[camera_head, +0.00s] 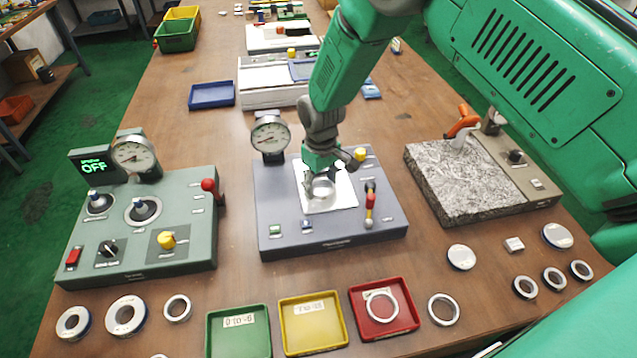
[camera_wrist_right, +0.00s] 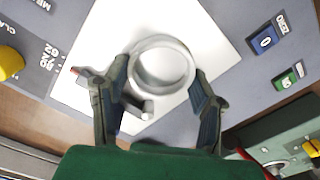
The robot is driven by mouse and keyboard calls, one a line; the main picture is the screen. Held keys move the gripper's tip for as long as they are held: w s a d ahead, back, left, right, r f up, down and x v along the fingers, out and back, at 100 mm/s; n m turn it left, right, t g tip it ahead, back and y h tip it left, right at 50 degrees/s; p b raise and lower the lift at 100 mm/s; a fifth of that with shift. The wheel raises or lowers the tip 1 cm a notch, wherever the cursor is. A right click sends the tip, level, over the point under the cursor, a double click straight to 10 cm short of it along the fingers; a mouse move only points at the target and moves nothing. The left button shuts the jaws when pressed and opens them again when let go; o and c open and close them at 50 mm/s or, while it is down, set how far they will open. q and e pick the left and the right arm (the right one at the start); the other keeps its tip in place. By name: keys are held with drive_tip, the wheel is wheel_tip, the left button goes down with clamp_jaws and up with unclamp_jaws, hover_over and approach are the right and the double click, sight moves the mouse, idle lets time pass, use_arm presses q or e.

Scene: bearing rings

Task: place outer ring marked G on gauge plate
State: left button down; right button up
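A metal ring (camera_head: 321,188) is over the bright square gauge plate (camera_head: 343,197) of the middle grey-blue device. No letter is readable on it. My right gripper (camera_head: 320,174) reaches down from above with its fingers around the ring. In the right wrist view the ring (camera_wrist_right: 161,67) sits between the two fingertips (camera_wrist_right: 160,72), which appear to touch its outer sides. The gauge plate (camera_wrist_right: 90,60) lies under it, with a small cylindrical pin beside the ring's lower edge. Whether the ring rests fully on the plate cannot be told. My left gripper is not in view.
The device carries a dial (camera_head: 270,136) and a red-handled lever (camera_head: 370,203). A green control box (camera_head: 190,225) stands left, a granite slab (camera_head: 440,190) right. Green (camera_head: 212,340), yellow (camera_head: 284,335) and red (camera_head: 357,318) trays and several loose rings line the front.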

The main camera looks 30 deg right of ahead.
drive_tip(key=o, duration=0.5)
drive_tip(key=shift+a+r, duration=0.1)
drive_tip(key=shift+a, duration=0.5)
drive_tip(key=r, duration=1.2)
drive_tip(key=shift+a, duration=0.2)
drive_tip(key=shift+d, duration=0.1)
drive_tip(key=shift+d+f, duration=0.1)
drive_tip(key=shift+d, duration=0.1)
drive_tip(key=shift+a, duration=0.2)
